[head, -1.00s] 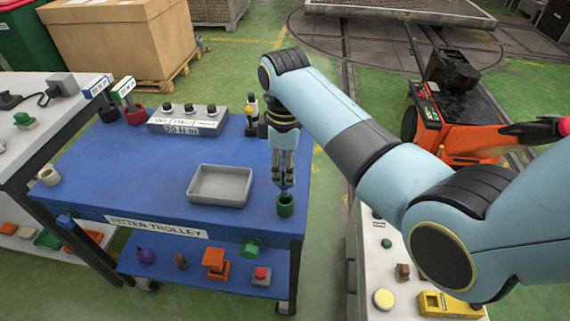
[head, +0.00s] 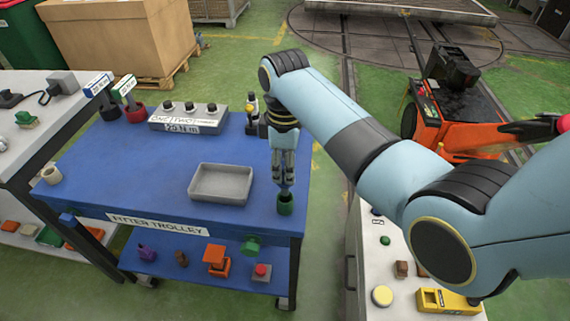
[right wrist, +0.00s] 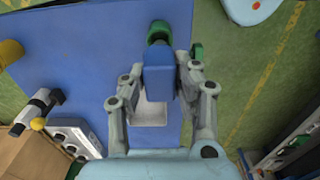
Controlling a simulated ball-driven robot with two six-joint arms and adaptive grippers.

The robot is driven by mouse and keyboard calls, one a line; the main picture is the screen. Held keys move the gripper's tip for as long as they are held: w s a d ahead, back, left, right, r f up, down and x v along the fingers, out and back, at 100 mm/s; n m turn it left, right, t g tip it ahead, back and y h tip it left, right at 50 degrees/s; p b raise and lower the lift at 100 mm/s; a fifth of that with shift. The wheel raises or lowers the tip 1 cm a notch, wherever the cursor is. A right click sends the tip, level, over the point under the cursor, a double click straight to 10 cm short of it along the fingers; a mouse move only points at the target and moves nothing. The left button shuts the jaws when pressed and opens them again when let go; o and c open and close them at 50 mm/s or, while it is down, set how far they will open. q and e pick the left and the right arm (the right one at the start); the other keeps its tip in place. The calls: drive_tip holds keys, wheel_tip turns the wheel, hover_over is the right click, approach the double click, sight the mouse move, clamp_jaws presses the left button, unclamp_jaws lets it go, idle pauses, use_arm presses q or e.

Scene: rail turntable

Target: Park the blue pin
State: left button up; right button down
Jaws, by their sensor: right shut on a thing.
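My right gripper (head: 284,178) is shut on the blue pin (head: 286,189), over the front right corner of the blue trolley top (head: 130,175). The pin points down at a small green cup (head: 285,205); whether its tip is inside the cup's mouth I cannot tell. In the right wrist view the blue pin (right wrist: 157,80) fills the space between the fingers of my right gripper (right wrist: 158,88), and the green cup (right wrist: 160,34) shows just beyond its end. My left gripper is not in view.
A grey tray (head: 221,184) lies left of the gripper. A white bench (head: 25,125) is on the left. An orange machine (head: 460,125) stands at the right.

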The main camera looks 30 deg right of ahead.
idle(0.4)
drive_tip(key=shift+p, duration=0.5)
drive_tip(key=shift+p, duration=0.3)
idle(0.4)
drive_tip(key=shift+f+b, duration=1.65)
drive_tip(key=shift+f, duration=1.1)
drive_tip(key=c, duration=0.9)
unclamp_jaws()
wheel_tip(320, 180, up, 12)
